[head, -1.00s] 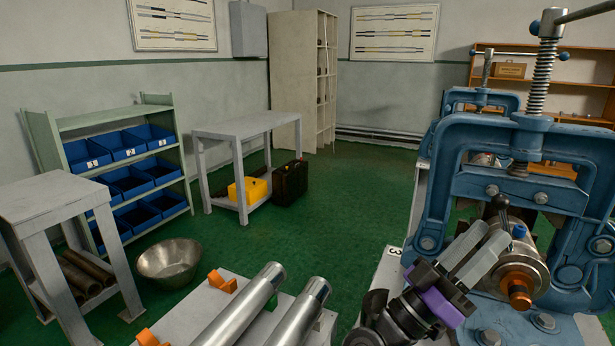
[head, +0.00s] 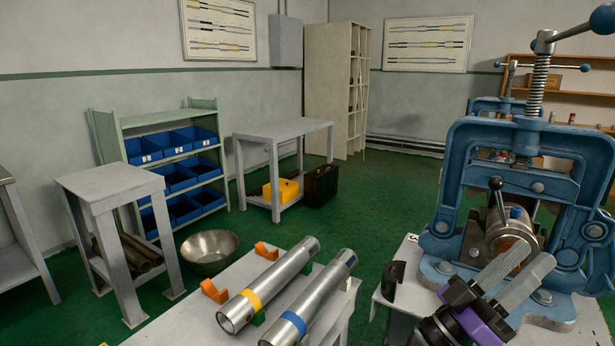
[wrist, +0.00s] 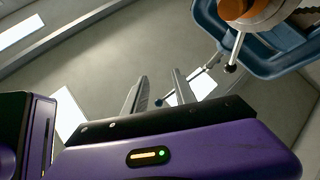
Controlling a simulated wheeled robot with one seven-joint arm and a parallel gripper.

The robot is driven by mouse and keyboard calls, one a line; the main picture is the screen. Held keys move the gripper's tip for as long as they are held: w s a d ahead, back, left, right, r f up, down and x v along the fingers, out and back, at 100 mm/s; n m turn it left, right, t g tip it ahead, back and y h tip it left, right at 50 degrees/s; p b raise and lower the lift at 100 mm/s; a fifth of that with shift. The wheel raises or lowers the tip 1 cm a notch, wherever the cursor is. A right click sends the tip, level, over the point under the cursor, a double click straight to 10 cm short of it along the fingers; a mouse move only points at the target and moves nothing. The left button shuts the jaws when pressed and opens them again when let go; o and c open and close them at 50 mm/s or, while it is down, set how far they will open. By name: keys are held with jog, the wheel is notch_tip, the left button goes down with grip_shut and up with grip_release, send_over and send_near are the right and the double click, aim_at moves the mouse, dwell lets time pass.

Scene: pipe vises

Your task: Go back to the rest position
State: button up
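My gripper (head: 538,257) is in front of the near blue pipe vise (head: 455,165), low at the right of the head view. Its two grey fingers stand apart with nothing between them; the wrist view also shows this gap (wrist: 158,84). A metal cylindrical fitting (head: 507,232) with an orange part and a black-knobbed lever sits in the vise, behind the fingers. In the wrist view the fitting's orange end (wrist: 235,8) shows at the top right, apart from the fingers.
Two steel pipes, one with a yellow band (head: 268,285) and one with a blue band (head: 312,300), lie on a bench at my left front. A second vise (head: 490,105) stands behind the near one. A metal bowl (head: 208,250) is on the floor. Green floor (head: 400,205) is open beyond.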

jog(key=w+a+f+n+t+y, duration=0.2)
jog(key=w+f+n+t+y, duration=0.6)
jog(key=f+n+t+y, duration=0.4)
jog(key=s+a+f+n+y, duration=0.4)
jog(key=s+a+f+y, duration=0.65)
jog(key=f, duration=0.25)
jog(key=s+m+g+y, duration=0.2)
jog(key=s+m+y, duration=0.2)
jog(key=s, duration=2.9)
notch_tip(320, 180, up, 16)
jog(key=p, duration=1.6)
jog(key=shift+r, duration=0.25)
